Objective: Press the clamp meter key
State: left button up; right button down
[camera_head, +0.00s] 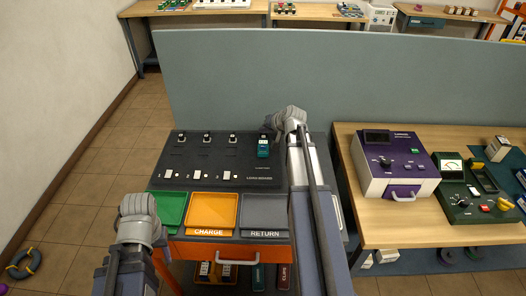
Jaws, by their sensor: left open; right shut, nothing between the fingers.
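A small teal device (263,150), which looks like the clamp meter, stands at the right end of the dark load board (215,160). Its key is too small to make out. My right gripper (270,129) is at the device's upper end, shut and holding nothing; whether it touches the device I cannot tell. My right arm runs up from the bottom beside it. My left gripper (138,206) is open and empty, low at the left, beside the green tray and well away from the device. Its fingertips are hard to see.
A green tray (172,210), an orange CHARGE tray (210,209) and a grey RETURN tray (264,211) lie in front of the board. A grey partition (330,75) stands behind. A wooden bench (375,230) at right holds a purple-and-white instrument (396,163) and a green case (474,196).

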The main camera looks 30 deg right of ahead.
pick_arm(q)
jog(key=shift+f+b, duration=2.25)
jog(key=shift+f, duration=0.55)
pick_arm(e)
jog(key=shift+f, duration=2.8)
pick_arm(q)
jog(key=shift+f+b, duration=0.4)
pick_arm(e)
jog(key=shift+f, duration=0.4)
pick_arm(q)
jog(key=shift+f+b, duration=0.35)
pick_arm(e)
jog(key=shift+f, duration=0.35)
pick_arm(q)
jog(key=shift+r, duration=0.15)
pick_arm(e)
jog(key=shift+r, duration=0.15)
pick_arm(q)
jog(key=shift+r+p, duration=0.65)
jog(key=shift+p, duration=0.15)
pick_arm(e)
jog(key=shift+r, duration=0.65)
pick_arm(q)
notch_tip(320, 180, up, 5)
jog(key=p, duration=0.5)
pick_arm(e)
notch_tip(320, 180, up, 5)
